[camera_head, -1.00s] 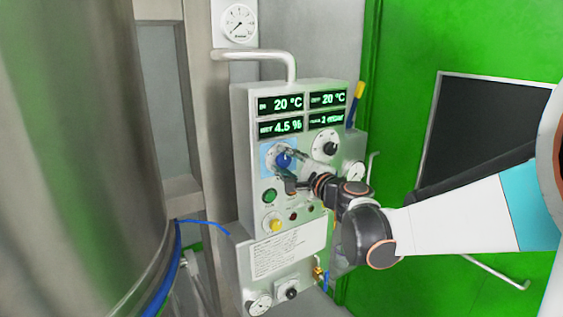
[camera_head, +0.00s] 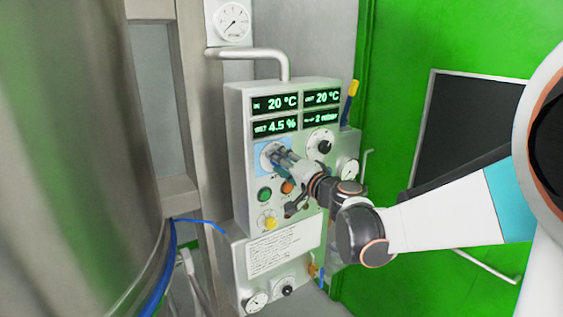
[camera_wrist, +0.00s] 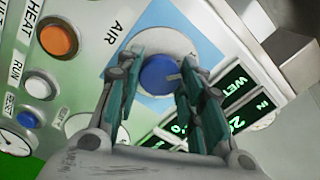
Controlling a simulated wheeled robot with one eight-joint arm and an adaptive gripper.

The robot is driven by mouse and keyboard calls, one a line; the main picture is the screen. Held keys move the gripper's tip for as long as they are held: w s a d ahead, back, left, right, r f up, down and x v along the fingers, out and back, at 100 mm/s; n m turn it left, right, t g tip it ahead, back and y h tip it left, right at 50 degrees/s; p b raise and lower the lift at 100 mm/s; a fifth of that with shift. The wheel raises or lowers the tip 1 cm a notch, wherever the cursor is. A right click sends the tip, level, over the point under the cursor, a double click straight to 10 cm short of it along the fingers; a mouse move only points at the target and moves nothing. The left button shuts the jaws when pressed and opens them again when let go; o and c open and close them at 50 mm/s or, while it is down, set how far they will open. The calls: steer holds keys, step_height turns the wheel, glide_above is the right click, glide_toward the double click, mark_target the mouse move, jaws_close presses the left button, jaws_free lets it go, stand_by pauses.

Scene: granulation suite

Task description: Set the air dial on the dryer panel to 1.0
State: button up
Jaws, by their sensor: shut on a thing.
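The dryer panel (camera_head: 238,140) is a pale grey box with green displays. Its air dial is a blue round knob (camera_wrist: 158,75) on a white disc (camera_wrist: 178,45) with a light blue plate, marked AIR, in the wrist view. A pale pointer mark on the knob points toward the right of the picture. My gripper (camera_head: 274,156) reaches the dial from the right. In the wrist view its two fingers stand on either side of the knob, shut on it. The fingers hide the knob in the head view and most of the scale; the setting cannot be read.
A metal vessel (camera_head: 70,160) stands at the left.

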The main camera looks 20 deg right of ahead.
steer(key=shift+f+n, duration=0.1)
steer(key=shift+n, duration=0.5)
steer(key=shift+s, duration=0.1)
steer(key=o, duration=1.1)
steer(key=v, duration=0.7)
steer(key=shift+s, duration=0.3)
